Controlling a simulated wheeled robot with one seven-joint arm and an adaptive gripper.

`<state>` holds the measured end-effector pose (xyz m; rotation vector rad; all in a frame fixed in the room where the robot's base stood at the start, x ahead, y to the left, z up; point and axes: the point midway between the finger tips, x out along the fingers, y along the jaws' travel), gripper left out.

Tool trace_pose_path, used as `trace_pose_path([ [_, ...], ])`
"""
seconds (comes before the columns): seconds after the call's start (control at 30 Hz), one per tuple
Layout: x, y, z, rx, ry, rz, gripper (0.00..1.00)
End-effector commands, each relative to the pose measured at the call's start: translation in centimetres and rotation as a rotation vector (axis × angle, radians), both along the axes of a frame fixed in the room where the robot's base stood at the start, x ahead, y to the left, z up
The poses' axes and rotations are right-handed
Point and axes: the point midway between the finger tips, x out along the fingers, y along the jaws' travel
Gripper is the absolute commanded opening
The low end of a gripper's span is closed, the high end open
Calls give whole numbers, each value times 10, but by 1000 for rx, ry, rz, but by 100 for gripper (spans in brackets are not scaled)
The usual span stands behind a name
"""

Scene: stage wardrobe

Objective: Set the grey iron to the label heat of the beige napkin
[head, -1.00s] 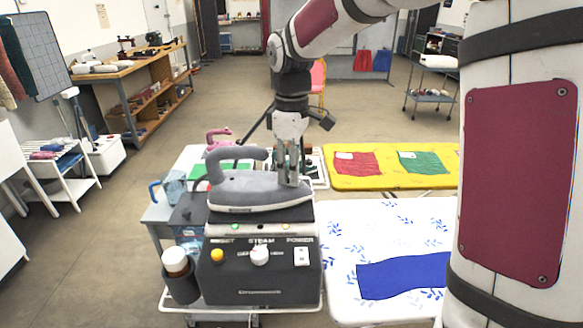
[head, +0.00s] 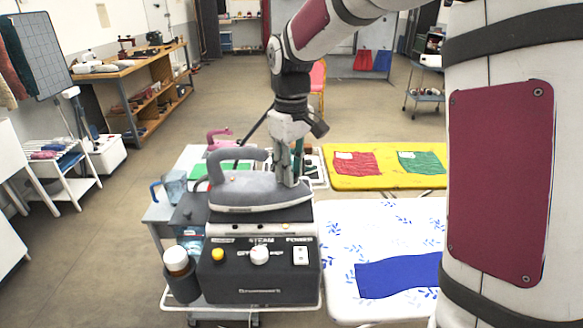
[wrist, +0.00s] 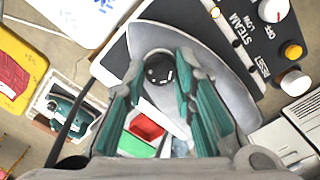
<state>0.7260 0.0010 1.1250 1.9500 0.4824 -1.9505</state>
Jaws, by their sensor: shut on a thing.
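The grey iron (head: 240,190) rests on top of the black steam station (head: 260,270). My gripper (head: 287,182) points down at the right end of the iron. In the wrist view, my gripper's teal fingers (wrist: 160,75) stand on either side of the iron's round black dial (wrist: 160,68), closed on it. The dial has small white marks, too small to read. The grey iron's body (wrist: 222,80) spreads around it. I see no beige napkin and no readable heat label in these views.
A pink iron (head: 220,138) stands behind the grey one. A yellow board (head: 385,180) holds a red cloth (head: 357,163) and a green cloth (head: 420,161). A blue cloth (head: 398,276) lies on the white patterned board (head: 340,225). A bottle (head: 177,262) stands at the station's left.

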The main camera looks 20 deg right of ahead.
Motion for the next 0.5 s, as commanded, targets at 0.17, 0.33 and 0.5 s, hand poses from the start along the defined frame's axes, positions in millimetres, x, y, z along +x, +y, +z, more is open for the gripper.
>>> trace_pose_path([
  [0.17, 0, 1, 1, 0, -1, -166, 0],
  [0.33, 0, 1, 1, 0, -1, -313, 0],
  [0.5, 0, 1, 0, 1, -1, -434, 0],
])
